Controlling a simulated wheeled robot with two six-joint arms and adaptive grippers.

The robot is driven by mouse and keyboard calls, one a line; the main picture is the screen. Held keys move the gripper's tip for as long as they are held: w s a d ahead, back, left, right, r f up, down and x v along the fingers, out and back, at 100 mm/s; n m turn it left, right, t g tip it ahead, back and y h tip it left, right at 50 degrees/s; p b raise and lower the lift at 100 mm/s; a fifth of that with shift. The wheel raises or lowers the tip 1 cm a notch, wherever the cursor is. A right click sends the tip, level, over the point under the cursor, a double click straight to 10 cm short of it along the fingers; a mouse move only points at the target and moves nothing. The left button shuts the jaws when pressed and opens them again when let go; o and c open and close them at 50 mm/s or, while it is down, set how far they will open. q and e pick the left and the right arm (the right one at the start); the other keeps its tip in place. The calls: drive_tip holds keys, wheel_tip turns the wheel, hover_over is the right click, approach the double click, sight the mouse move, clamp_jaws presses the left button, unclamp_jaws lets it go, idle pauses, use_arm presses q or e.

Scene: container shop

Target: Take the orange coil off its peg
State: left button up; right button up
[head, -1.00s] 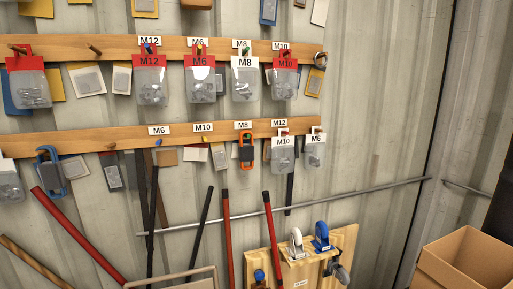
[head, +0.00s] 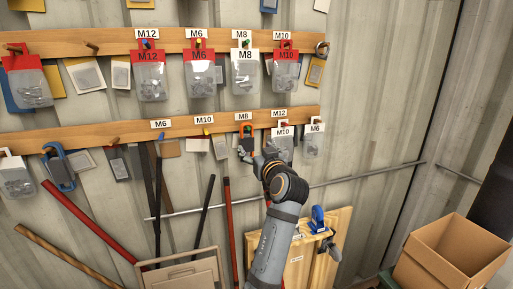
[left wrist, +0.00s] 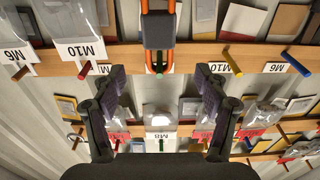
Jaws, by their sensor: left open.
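The orange coil (head: 246,130) is a long orange loop with a dark grey block across its middle. It hangs on a peg of the lower wooden rail, under the M8 label. In the left wrist view, which is upside down, the coil (left wrist: 146,28) hangs at top centre, its end around a green peg. My left gripper (head: 258,154) is just in front of the coil's lower part in the head view and hides some of it. In the wrist view the gripper's (left wrist: 160,82) two fingers are wide apart, with nothing held between them. My right gripper is not in view.
A bag labelled M10 (head: 283,145) hangs close right of the coil. A blue loop (head: 57,168) hangs far left on the lower rail (head: 90,142). Red and black bars lean below. A cardboard box (head: 450,258) stands at the lower right.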

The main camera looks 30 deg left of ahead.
sight(248, 138)
use_arm(q)
drive_tip(key=p+x, duration=0.5)
drive_tip(key=x, duration=0.4)
drive_tip(key=shift+w+a, duration=0.25)
drive_tip(key=shift+w, duration=0.05)
drive_tip(key=shift+w+a+f+p, duration=0.15)
drive_tip(key=shift+w+a+p, duration=0.15)
drive_tip(key=shift+w, duration=0.05)
drive_tip(key=shift+c, duration=0.3)
drive_tip(key=c, duration=1.2)
drive_tip(key=shift+r, duration=0.35)
drive_tip(key=shift+c, duration=0.4)
